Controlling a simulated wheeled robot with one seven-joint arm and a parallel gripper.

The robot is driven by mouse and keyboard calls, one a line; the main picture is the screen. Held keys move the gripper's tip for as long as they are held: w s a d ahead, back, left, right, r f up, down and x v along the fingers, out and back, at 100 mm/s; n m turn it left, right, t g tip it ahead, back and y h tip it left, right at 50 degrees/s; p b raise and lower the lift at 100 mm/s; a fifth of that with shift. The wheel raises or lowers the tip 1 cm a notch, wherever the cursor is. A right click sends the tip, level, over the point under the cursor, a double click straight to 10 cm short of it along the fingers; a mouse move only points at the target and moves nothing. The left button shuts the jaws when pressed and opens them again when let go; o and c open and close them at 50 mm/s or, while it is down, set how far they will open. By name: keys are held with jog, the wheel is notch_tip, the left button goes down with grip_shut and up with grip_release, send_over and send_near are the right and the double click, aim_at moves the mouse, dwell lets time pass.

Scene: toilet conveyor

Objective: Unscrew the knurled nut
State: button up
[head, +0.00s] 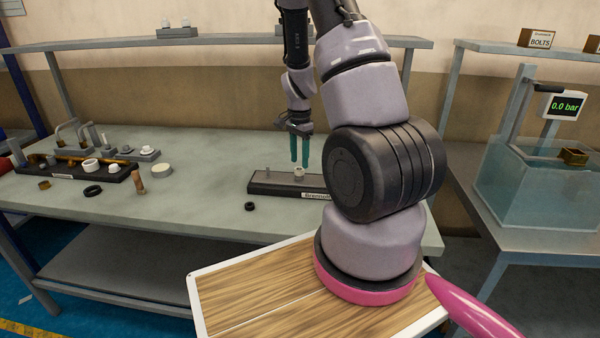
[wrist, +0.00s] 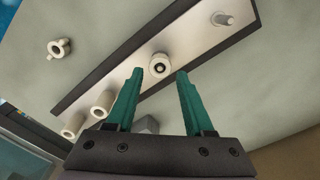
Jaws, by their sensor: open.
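A small whitish round nut (head: 299,174) sits on a dark, labelled stand (head: 262,189) on the workbench. In the wrist view the nut (wrist: 159,65) shows as a pale ring around a dark centre, on the stand's light top plate (wrist: 190,45). Knurling is too small to make out. My gripper (head: 299,164) points down above the nut with its green fingers apart. In the wrist view the nut appears between the open fingertips, with no visible contact. Part of the stand is hidden behind my arm in the head view.
A threaded stud (wrist: 222,19) and pale cylinders (wrist: 100,105) stand on the same plate. A black ring (head: 249,206) lies on the bench. A fixture with fittings (head: 75,175) is at left, a water tank (head: 540,205) at right.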

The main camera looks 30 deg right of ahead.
aim_at(299, 171)
jog(key=shift+f, duration=0.15)
jog(key=shift+f, duration=1.35)
grip_shut()
jog(key=n, duration=0.5)
jog(key=shift+n, duration=0.6)
jog(key=n, duration=0.4)
